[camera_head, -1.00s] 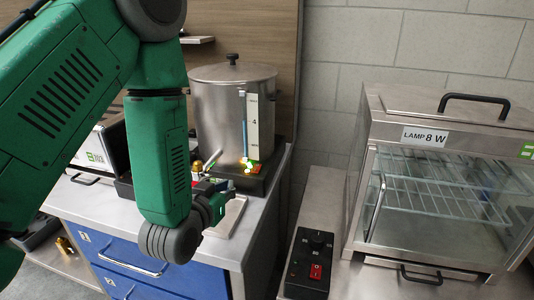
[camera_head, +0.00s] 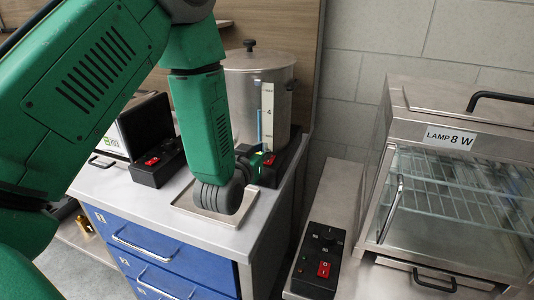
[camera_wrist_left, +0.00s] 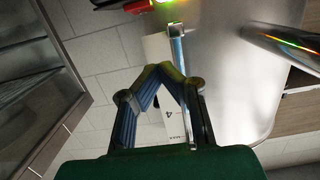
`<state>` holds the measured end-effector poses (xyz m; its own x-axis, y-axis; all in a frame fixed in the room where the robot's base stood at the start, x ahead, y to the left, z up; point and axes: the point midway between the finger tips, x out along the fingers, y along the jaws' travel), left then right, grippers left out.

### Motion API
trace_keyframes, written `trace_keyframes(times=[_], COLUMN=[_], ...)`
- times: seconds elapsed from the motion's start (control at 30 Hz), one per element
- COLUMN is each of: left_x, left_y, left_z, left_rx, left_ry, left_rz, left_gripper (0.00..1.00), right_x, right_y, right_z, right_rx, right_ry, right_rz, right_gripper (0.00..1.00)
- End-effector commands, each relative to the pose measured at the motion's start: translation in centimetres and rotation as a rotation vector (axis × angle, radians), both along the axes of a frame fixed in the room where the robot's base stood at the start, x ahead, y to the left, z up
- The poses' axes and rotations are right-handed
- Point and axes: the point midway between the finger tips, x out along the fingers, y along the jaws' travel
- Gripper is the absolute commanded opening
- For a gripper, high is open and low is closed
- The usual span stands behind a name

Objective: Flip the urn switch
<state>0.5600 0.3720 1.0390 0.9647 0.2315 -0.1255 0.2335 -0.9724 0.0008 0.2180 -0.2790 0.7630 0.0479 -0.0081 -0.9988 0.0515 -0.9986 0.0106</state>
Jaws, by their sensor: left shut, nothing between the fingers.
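The steel urn (camera_head: 245,85) stands on a black base at the back of the counter, with a level gauge on its front. A red switch (camera_head: 269,159) shows on the base, partly behind my arm. My left gripper (camera_head: 253,166) is low in front of the base, mostly hidden by my wrist. In the left wrist view the urn (camera_wrist_left: 235,75) appears upside down, and my left gripper (camera_wrist_left: 164,70) has its fingertips together, empty, in front of the gauge. A red part (camera_wrist_left: 108,3) and a bright glow are at the top edge. I cannot tell whether the fingers touch the switch.
A metal tray (camera_head: 188,201) lies under my wrist. Another black box with a red switch (camera_head: 152,161) stands left of my arm. At right are a glass display warmer (camera_head: 450,190) and its black control box with a red switch (camera_head: 323,269). A gap separates the counters.

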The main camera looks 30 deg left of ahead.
Motion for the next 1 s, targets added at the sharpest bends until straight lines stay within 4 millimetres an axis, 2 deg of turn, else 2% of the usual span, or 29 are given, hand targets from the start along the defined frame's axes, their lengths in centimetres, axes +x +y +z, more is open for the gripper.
trace_keyframes(times=[0.1,0.2,0.3,0.43,0.87,1.0], left_x=[2.5,4.0,4.0,4.2,4.2,4.5], left_y=[0.6,1.1,1.1,1.1,1.1,1.1], left_z=[-0.2,-0.8,-2.7,-4.0,-4.5,-5.3], left_rx=[0.000,-0.001,-0.002,-0.002,-0.002,-0.003], left_ry=[-0.003,0.001,0.004,0.003,0.001,0.009], left_rz=[0.001,0.000,0.000,0.000,0.000,0.000], left_gripper=[0.00,0.00,0.00,0.00,0.00,0.00], right_x=[0.0,0.0,0.0,0.0,0.0,0.0], right_y=[0.0,0.0,0.0,0.0,0.0,0.0], right_z=[0.4,0.6,0.5,0.5,0.5,-0.1], right_rx=[0.000,0.000,0.000,0.000,0.000,0.000], right_ry=[0.000,0.000,0.000,0.000,0.000,0.000], right_rz=[0.000,0.000,0.000,0.000,0.000,0.000], right_gripper=[0.40,0.40,0.40,0.40,0.40,0.40])
